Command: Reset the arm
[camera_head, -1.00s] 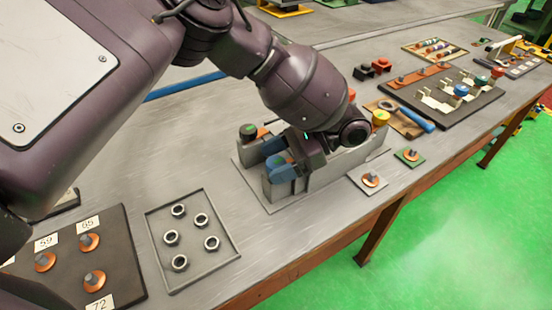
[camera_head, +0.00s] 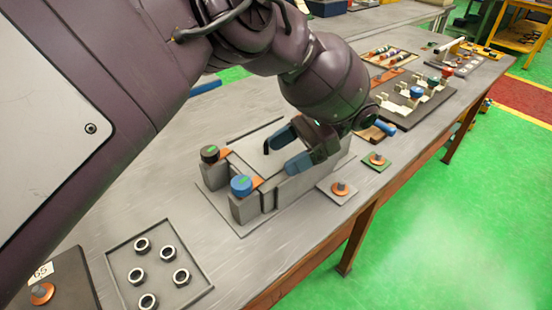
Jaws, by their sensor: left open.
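My left arm comes in from the upper left and reaches over the workbench (camera_head: 200,240). My left gripper (camera_head: 277,153), with blue fingertips, is open above the grey fixture (camera_head: 275,196). Nothing shows between its fingers. The fixture holds a black-topped part (camera_head: 210,154) and a blue-topped part (camera_head: 241,186) at its near left end, each beside an orange piece. The fingers appear apart from both. The far end of the fixture is hidden behind my gripper and wrist. My right gripper is not in view.
A tray of several metal rings (camera_head: 158,228) lies at the front left. Two small plates with orange-based studs (camera_head: 341,189) (camera_head: 377,159) sit right of the fixture. A dark board with coloured knobs (camera_head: 416,104) stands farther back. The bench's front edge (camera_head: 330,225) borders green floor.

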